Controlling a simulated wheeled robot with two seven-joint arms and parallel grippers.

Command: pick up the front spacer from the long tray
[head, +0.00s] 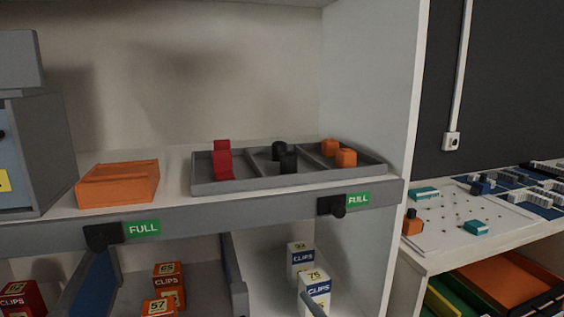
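The long tray (230,184) is grey, shallow and split into three compartments, and it stands on the upper shelf. The middle compartment holds two black cylinders that look like spacers. The front black spacer (289,162) stands upright, and the back black spacer (279,150) stands behind it, slightly to the left. A red bracket-like part (222,160) is in the left compartment. The right compartment holds a front orange block (346,158) and a back orange block (329,147). Neither of my grippers is in view.
An orange box (118,184) and a grey cabinet (38,150) stand left of the tray. A white upright panel (372,90) closes the right side. Clip boxes (315,288) are below.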

